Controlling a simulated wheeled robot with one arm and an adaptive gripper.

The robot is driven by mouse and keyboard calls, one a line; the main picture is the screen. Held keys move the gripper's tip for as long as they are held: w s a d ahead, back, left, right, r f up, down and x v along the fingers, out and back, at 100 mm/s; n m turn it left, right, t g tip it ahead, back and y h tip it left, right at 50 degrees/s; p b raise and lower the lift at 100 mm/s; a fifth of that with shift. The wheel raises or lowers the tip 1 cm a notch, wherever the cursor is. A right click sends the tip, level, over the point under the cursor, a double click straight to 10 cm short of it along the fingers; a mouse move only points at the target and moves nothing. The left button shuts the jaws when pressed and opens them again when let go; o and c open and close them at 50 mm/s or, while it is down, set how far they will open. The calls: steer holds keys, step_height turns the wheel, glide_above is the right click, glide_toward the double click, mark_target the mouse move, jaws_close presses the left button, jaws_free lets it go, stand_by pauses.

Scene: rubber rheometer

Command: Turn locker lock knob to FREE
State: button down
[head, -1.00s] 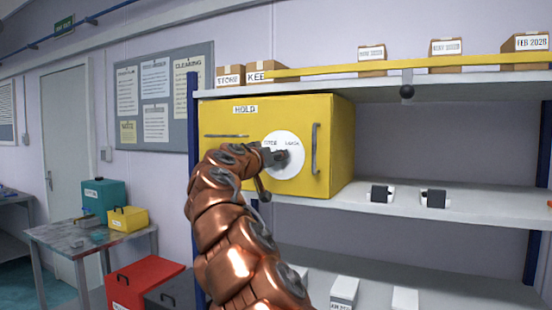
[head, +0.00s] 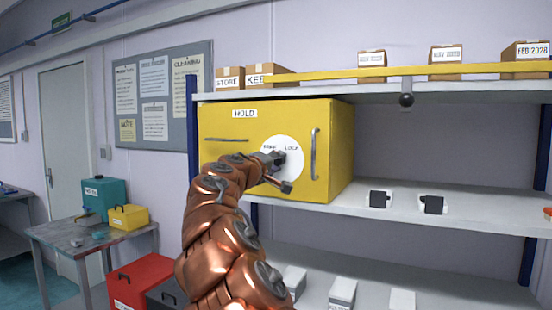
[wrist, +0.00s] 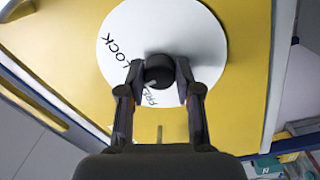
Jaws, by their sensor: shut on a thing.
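The yellow locker (head: 332,150) marked HOLD sits on the shelf. Its door carries a white round dial (head: 294,172) with the words FREE and LOCK. The dial also fills the upper middle of the wrist view (wrist: 205,40). A black knob (wrist: 158,70) stands at the dial's centre. My gripper (wrist: 160,85) is shut on the knob, one dark finger on each side. In the wrist view a small light mark on the knob's lower edge lies near the FREE lettering, which a finger partly covers. In the head view my gripper (head: 277,159) hides most of the knob.
A vertical door handle (head: 315,153) is right of the dial. A yellow rail (head: 420,70) and several cardboard boxes (head: 445,54) are above. Two small black-and-white items (head: 432,204) lie on the shelf to the right. A red box (head: 142,283) stands below left.

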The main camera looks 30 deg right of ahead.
steer(key=shift+r+n+t+p, duration=0.15)
steer(key=shift+n+p, duration=1.2)
steer(key=shift+n, duration=0.8)
steer(key=shift+r+n+t+p, duration=0.15)
steer(key=shift+n+p, duration=1.2)
steer(key=shift+n, duration=0.8)
steer(key=shift+f, duration=0.15)
steer(key=c, duration=0.8)
jaws_free()
steer(key=shift+a, duration=0.1)
steer(key=v, duration=1.2)
